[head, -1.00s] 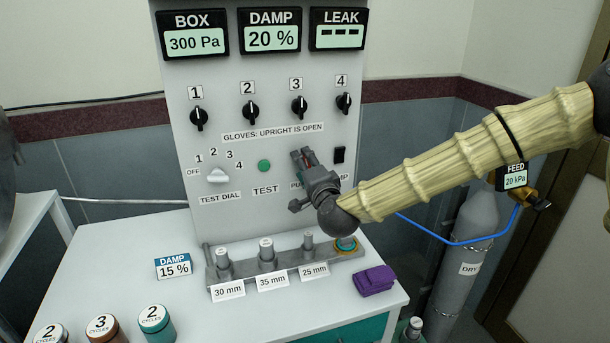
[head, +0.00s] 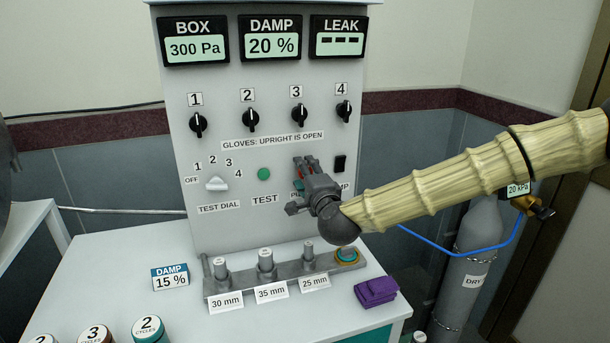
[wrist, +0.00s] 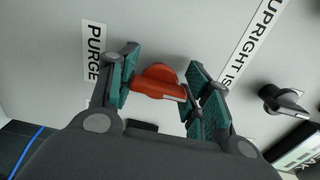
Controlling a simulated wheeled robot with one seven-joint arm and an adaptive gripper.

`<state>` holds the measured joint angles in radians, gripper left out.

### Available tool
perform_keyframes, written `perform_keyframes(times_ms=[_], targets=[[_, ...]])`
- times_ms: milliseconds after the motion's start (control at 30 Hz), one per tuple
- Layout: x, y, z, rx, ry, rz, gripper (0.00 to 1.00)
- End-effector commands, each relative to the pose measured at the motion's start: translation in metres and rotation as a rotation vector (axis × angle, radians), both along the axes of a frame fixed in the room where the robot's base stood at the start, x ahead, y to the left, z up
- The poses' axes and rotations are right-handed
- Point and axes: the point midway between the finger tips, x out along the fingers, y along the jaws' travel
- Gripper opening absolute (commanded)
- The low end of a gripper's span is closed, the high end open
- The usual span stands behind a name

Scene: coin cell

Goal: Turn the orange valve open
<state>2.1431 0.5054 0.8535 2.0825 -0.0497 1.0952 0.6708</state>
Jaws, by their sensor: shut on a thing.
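The orange valve (wrist: 157,83) is a red-orange handle on the grey panel beside the PURGE label (wrist: 93,52). It lies across between the green-padded fingers of my gripper (wrist: 160,88) in the wrist view. My gripper is shut on it, with a finger at each end of the handle. In the head view my gripper (head: 303,172) reaches the panel right of the green TEST button. Only a small red bit of the valve shows there, and my fingers hide the rest.
A black switch (head: 340,164) sits close right of my gripper. Black knobs (head: 297,116) are above, one also near my right finger in the wrist view (wrist: 285,101). A rack (head: 284,277) of pegs and a purple object (head: 376,291) are below.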

Motion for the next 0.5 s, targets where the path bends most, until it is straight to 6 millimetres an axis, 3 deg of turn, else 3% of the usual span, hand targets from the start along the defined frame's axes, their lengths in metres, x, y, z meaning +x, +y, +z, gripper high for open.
perform_keyframes(times_ms=[33,167,500], targets=[[0.0006,-0.0014,-0.0009,0.001,0.001,-0.003,0.51],[0.0003,-0.001,-0.0008,0.0,0.001,-0.002,0.71],[-0.0012,-0.0006,-0.0004,0.0,0.0,0.0,0.71]])
